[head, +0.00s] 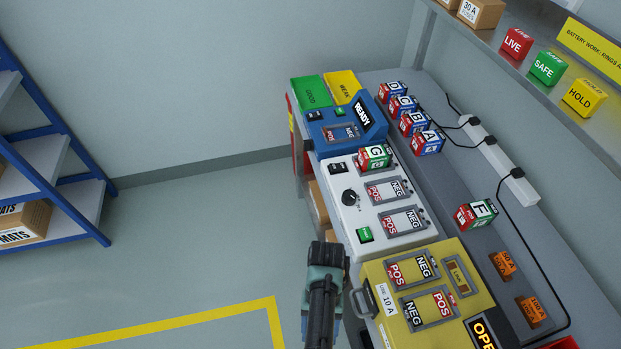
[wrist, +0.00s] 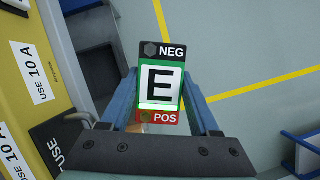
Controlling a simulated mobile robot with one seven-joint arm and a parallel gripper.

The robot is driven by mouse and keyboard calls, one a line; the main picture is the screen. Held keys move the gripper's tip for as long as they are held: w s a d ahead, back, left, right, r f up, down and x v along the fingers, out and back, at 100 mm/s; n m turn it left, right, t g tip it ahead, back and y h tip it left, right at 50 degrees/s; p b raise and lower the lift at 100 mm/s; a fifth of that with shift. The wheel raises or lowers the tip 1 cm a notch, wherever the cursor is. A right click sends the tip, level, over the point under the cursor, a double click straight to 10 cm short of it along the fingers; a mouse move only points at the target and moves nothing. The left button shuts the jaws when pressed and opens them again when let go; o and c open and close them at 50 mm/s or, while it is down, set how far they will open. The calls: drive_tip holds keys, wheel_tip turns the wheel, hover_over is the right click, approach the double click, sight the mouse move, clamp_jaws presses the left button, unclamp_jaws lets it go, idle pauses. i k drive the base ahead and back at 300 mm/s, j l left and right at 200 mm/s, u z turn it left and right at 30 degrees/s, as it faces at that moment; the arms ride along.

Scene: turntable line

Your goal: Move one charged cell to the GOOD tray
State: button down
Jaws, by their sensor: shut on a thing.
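My gripper (wrist: 160,112) is shut on cell E (wrist: 161,86), which has a black NEG end, a green label and a red POS end. In the head view my gripper (head: 326,256) is over the floor, left of the bench's front edge; the cell's letter is hidden there. The green GOOD tray (head: 312,92) is at the bench's far left corner, beside the yellow WEAK tray (head: 343,87). Cell G (head: 375,157) is on the white unit (head: 348,222). Cell F (head: 477,214) lies on the bench. Cells D (head: 393,90), C, B and A stand in a row.
The blue READY unit (head: 325,137) stands between the trays and the white unit, its POS-NEG slot empty. The yellow unit (head: 375,272) is near, with empty slots and a handle. A shelf (head: 545,95) overhangs the right. Floor (head: 190,235) at left is clear.

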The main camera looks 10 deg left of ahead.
sight(308, 88)
drive_tip(key=i+j, duration=0.2)
drive_tip(key=i, duration=0.3)
drive_tip(key=i+j, duration=0.25)
drive_tip(key=i, duration=0.25)
drive_tip(key=i+j, duration=0.2)
drive_tip(key=i, duration=0.3)
drive_tip(key=i+j, duration=0.25)
drive_tip(key=i, duration=0.2)
